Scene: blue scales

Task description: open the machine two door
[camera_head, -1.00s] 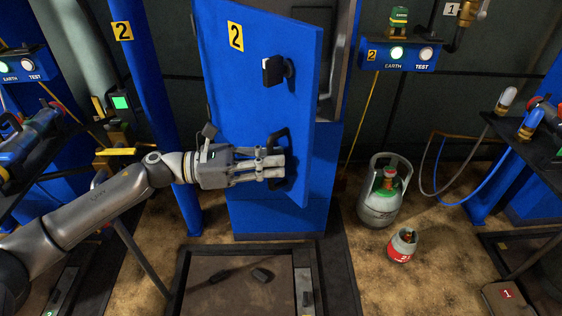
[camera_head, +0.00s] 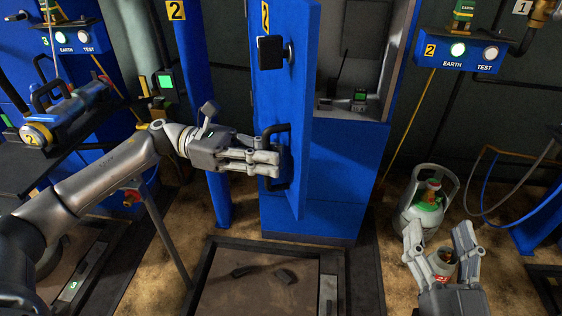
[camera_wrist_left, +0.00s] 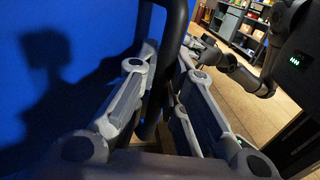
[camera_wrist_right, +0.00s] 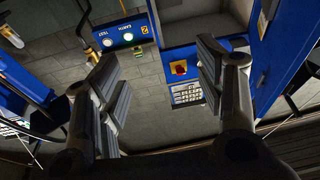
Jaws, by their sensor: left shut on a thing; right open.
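The blue machine two door (camera_head: 303,130), with a yellow "2" label at its top, stands ajar in the head view. The opened cabinet (camera_head: 365,60) shows to its right. A black latch (camera_head: 271,52) sits high on the door, with a black handle (camera_head: 284,150) below it. My left gripper (camera_head: 270,163) is shut on the handle, and the left wrist view shows the dark handle bar (camera_wrist_left: 172,60) between its fingers. My right gripper (camera_head: 440,240) is open and empty at the lower right. In the right wrist view its fingers (camera_wrist_right: 160,90) are spread wide.
A grey-green gas cylinder (camera_head: 420,208) stands right of the cabinet, and a small red and white one (camera_head: 442,263) is partly hidden behind my right gripper. A framed floor plate (camera_head: 250,285) lies before the door. A blue EARTH and TEST box (camera_head: 460,50) hangs at the upper right.

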